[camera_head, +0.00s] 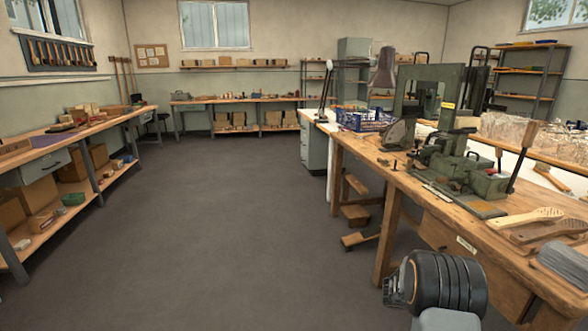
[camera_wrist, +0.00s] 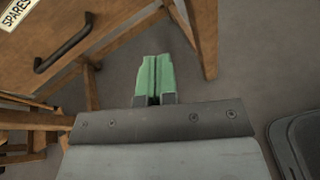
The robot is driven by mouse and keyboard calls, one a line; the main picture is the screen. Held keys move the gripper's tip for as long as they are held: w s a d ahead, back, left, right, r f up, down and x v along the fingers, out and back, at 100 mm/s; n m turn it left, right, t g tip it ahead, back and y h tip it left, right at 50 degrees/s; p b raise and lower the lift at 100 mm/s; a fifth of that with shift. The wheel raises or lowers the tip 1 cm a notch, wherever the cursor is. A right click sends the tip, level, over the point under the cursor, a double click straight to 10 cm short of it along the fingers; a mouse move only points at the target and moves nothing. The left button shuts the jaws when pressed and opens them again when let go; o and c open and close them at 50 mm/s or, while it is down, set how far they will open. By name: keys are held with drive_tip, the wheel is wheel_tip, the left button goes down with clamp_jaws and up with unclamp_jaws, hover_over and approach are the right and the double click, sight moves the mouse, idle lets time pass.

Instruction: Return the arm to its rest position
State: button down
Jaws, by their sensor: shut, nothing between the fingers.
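My gripper (camera_wrist: 154,62) shows in the wrist view as two green fingers side by side, closed together with nothing held between them. It is over the grey floor, beside a wooden bench leg. In the head view, a dark ribbed part of my arm is at the lower right, in front of the right workbench (camera_head: 400,185). The gripper's fingers cannot be made out there.
In the wrist view, a wooden drawer front (camera_wrist: 100,28) with a dark handle (camera_wrist: 64,43) and a SPARES label is at upper left, near the gripper. A green machine (camera_head: 450,150) and wooden brush backs (camera_head: 535,217) sit on the right bench. The middle floor (camera_head: 220,220) is clear.

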drive_tip(key=s+a+r+m+y+p, duration=0.5)
drive_tip(key=s+a+r+m+p, duration=0.15)
drive_tip(key=a+r, duration=0.3)
drive_tip(key=s+a+r+m+y+p, duration=0.55)
drive_tip(key=s+a+r, duration=0.2)
drive_tip(key=a, duration=0.25)
drive_tip(key=s+a+r+m+t+y+p, duration=0.1)
drive_tip(key=a+r+p, duration=0.4)
drive_tip(key=r, duration=0.5)
drive_tip(key=s+a+r+m+t+y+p, duration=0.1)
drive_tip(key=s+a+r+t+y+p, duration=0.2)
drive_tip(key=r, duration=0.8)
drive_tip(key=a+p, duration=0.2)
drive_tip(key=p, duration=0.2)
drive_tip(key=shift+a+r+m+t, duration=0.15)
drive_tip(key=shift+a+m+t, duration=0.1)
drive_tip(key=shift+m+t, duration=0.05)
